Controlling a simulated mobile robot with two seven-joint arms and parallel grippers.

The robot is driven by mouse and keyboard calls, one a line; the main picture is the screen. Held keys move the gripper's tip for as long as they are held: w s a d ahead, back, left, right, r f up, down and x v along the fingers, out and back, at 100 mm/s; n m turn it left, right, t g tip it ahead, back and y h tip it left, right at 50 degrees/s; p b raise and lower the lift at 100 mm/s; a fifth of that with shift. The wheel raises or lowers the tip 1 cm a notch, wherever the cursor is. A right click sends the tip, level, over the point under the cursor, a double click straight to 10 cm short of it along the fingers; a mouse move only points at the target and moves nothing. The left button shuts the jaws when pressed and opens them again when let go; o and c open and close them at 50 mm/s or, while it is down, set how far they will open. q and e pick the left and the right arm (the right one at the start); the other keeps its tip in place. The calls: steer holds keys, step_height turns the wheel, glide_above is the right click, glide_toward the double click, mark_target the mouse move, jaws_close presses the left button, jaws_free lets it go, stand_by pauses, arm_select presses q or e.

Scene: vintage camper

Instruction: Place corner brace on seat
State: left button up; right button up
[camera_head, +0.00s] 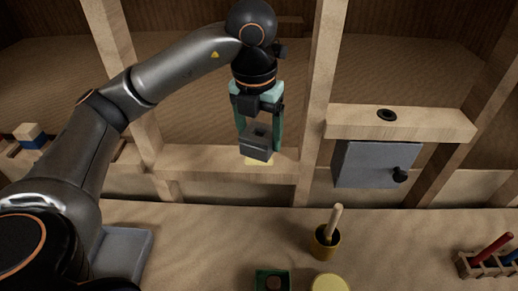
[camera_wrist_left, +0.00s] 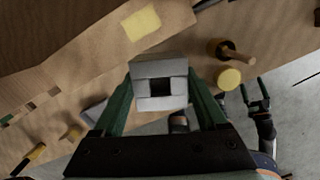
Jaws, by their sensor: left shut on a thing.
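My left gripper (camera_head: 259,138) is shut on a grey metal corner brace (camera_head: 256,151), a blocky piece with a square opening. In the left wrist view the brace (camera_wrist_left: 160,68) sits between the green fingers. A pale yellow patch (camera_head: 260,162) shows on the light wooden ledge, just below the brace in the head view. In the left wrist view the patch (camera_wrist_left: 140,22) is clear of the brace, and I see a gap between them. I cannot tell if this patch is the seat. My right gripper (camera_wrist_left: 257,96) shows small in the left wrist view with its green fingers apart, empty.
Wooden posts stand either side of the ledge (camera_head: 190,163). A grey panel with a black knob (camera_head: 375,165) is right of it. On the near bench are a yellow cup with a wooden handle (camera_head: 327,241), a yellow disc (camera_head: 330,284), a green box (camera_head: 273,281) and a tool rack (camera_head: 488,264).

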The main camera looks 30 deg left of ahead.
arm_select(q)
steer(key=w+a+f, duration=0.1)
steer(key=w+f, duration=0.1)
steer(key=w+a+f, duration=0.1)
steer(key=w+f, duration=0.1)
steer(key=w+a+f, duration=0.2)
steer(key=shift+f, duration=0.3)
steer(key=shift+w+a+f, duration=0.1)
steer(key=shift+f, duration=0.8)
steer(key=shift+w+a+f, duration=0.1)
steer(key=shift+f, duration=0.8)
steer(key=shift+f+b, duration=0.1)
steer(key=shift+b, duration=0.25)
steer(key=o, duration=1.2)
steer(key=shift+f, duration=0.15)
steer(key=o, duration=0.4)
steer(key=shift+c, duration=0.2)
steer(key=shift+r, duration=0.55)
step_height(320, 180, up, 11)
steer(key=s+p, duration=0.1)
steer(key=shift+s+d+r, duration=0.2)
steer(key=shift+s, duration=0.05)
